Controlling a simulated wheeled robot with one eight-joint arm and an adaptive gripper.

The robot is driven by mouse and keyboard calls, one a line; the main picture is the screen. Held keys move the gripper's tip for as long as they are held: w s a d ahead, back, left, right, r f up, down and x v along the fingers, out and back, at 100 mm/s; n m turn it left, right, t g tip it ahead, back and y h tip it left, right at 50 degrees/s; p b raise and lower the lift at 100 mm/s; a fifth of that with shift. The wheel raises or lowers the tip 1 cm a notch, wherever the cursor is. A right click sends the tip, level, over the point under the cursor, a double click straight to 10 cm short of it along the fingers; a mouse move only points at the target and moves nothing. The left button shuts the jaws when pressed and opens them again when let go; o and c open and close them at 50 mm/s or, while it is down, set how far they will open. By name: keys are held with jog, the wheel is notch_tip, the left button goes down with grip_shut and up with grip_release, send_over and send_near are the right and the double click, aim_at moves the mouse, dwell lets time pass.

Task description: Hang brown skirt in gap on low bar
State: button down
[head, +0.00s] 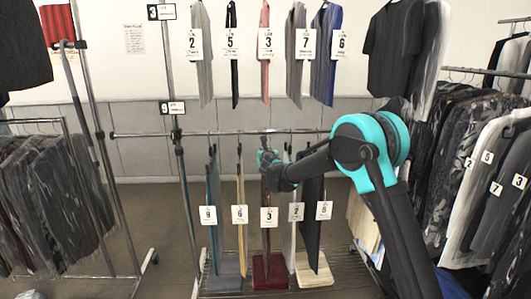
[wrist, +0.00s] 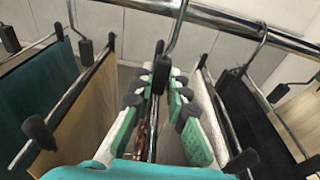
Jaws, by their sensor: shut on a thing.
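The dark brown skirt (head: 266,215) hangs upright below the low bar (head: 225,133), between a tan garment (head: 241,190) and a pale one (head: 289,230). A tag marked 3 (head: 269,217) is in front of it. My gripper (head: 267,160) is just below the bar, shut on the skirt's hanger. In the wrist view, my gripper's green-padded fingers (wrist: 157,112) stand either side of the hanger's rod (wrist: 154,115). The hanger's hook (wrist: 176,32) reaches up to the bar (wrist: 225,20); I cannot tell whether the bar bears it. The skirt is mostly hidden there.
Neighbouring hangers are close on both sides, with a teal garment (wrist: 45,85) at left and a black one (wrist: 255,115) at right. Folded cloths lie on the rack's lower shelf (head: 330,287). A numbered upper row hangs above, and full racks stand left and right.

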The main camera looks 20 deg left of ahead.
jog(key=shift+r, duration=0.15)
jog(key=shift+r+x, duration=0.2)
jog(key=shift+x, duration=1)
jog(key=shift+r+x, duration=0.2)
jog(key=shift+x, duration=1)
jog(key=shift+r+x, duration=0.2)
jog(key=shift+x, duration=1)
jog(key=shift+w+a, duration=0.1)
jog(key=shift+w, duration=0.1)
jog(key=shift+f, duration=1.7)
jog(key=c, duration=1.4)
grip_release()
